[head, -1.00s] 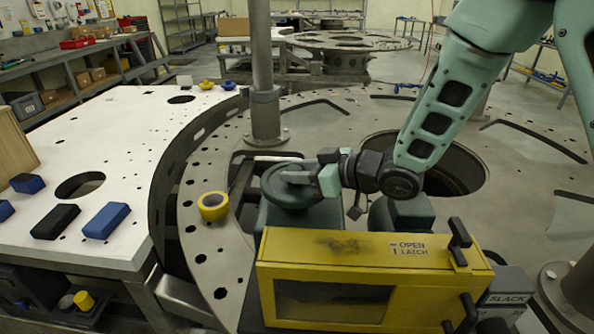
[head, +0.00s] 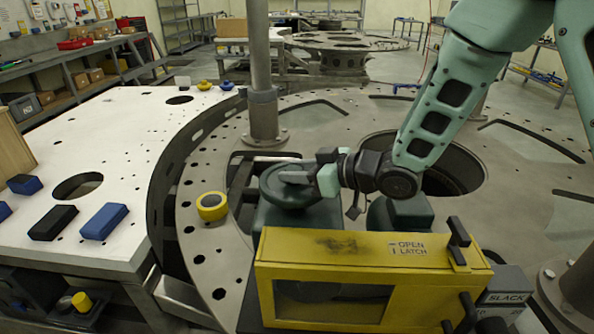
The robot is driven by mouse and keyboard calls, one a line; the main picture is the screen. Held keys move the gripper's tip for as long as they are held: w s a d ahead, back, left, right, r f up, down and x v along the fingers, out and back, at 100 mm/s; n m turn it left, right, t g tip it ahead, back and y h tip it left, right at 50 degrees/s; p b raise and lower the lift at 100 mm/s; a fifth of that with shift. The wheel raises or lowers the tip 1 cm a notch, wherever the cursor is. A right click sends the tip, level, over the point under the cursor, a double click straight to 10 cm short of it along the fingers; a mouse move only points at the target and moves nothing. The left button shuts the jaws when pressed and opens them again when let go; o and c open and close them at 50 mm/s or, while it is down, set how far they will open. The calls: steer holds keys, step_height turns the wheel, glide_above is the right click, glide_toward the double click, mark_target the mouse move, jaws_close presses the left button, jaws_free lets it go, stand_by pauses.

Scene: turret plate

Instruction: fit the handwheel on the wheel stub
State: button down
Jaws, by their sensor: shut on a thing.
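The handwheel (head: 277,188) is a dark green round disc above the dark green housing (head: 285,217), behind the yellow box. My gripper (head: 302,177) reaches in from the right, with its fingers at the handwheel's upper side and shut on it. The handwheel looks about level. The wheel stub is not visible; the handwheel and housing hide that spot. I cannot tell whether the handwheel is seated or just above the housing.
A yellow box (head: 345,245) with a window and black handles stands in front. A grey post (head: 264,110) rises close behind the handwheel. A yellow round piece (head: 211,206) lies on the plate at left. Blue and black blocks (head: 104,221) lie on the white table.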

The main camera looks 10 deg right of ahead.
steer(key=shift+f+b, duration=0.5)
steer(key=shift+f, duration=0.05)
steer(key=c, duration=1.3)
jaws_free()
steer(key=shift+o, duration=0.2)
steer(key=p+v, duration=0.2)
steer(key=v, duration=0.9)
